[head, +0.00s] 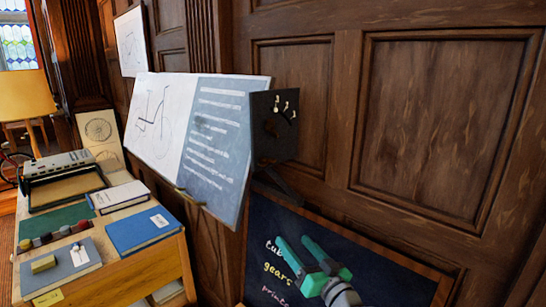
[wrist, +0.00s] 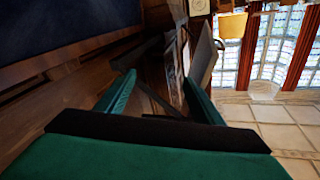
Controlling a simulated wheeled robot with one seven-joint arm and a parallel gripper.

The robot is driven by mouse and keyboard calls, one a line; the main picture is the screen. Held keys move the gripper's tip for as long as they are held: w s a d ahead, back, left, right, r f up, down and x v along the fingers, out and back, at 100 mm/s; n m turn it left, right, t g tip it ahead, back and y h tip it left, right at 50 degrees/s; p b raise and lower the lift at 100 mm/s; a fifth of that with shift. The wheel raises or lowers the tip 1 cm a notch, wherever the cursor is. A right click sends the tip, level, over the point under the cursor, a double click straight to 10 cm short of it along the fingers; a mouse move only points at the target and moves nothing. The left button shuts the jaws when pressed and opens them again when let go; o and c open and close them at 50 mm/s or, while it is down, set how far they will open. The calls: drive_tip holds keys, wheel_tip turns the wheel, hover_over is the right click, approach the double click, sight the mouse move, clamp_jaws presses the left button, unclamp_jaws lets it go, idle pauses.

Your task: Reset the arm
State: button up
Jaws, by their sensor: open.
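My gripper (head: 302,256) is at the lower middle of the head view, in front of a dark chalkboard (head: 380,262) with coloured lettering. Its green fingers are spread apart and point up and to the left. Nothing is between them. In the wrist view my gripper (wrist: 165,95) shows two green fingers apart, with a dark bracket and panel edges beyond them. Part of the lettering on the chalkboard is hidden behind the gripper.
A wooden desk (head: 160,267) with books, a blue book (head: 143,231) and a grey device (head: 60,162) stands at left. A tilted drafting board (head: 205,130) and a dark panel (head: 274,126) are above my gripper. Panelled wall (head: 445,110) fills the right.

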drive_tip(key=s+a+f+m+h, duration=0.15)
drive_tip(key=s+f, duration=0.25)
drive_tip(key=f, duration=0.5)
drive_tip(key=s+a+f+m+h, duration=0.1)
drive_tip(key=s+f+m+h, duration=0.2)
drive_tip(key=f, duration=0.6)
drive_tip(key=s+a+f+m+h, duration=0.2)
drive_tip(key=s+f+h, duration=0.2)
drive_tip(key=s+f, duration=0.8)
drive_tip(key=s+f+n+g, duration=0.1)
drive_tip(key=s+f, duration=0.1)
drive_tip(key=s, duration=1.5)
drive_tip(key=s+a+r+n, duration=0.1)
drive_tip(key=s+r+n, duration=0.1)
drive_tip(key=s, duration=0.5)
drive_tip(key=s+a+r+n, duration=0.1)
drive_tip(key=s+r, duration=0.2)
drive_tip(key=s, duration=0.4)
drive_tip(key=shift+n, duration=0.35)
drive_tip(key=shift+c, duration=0.6)
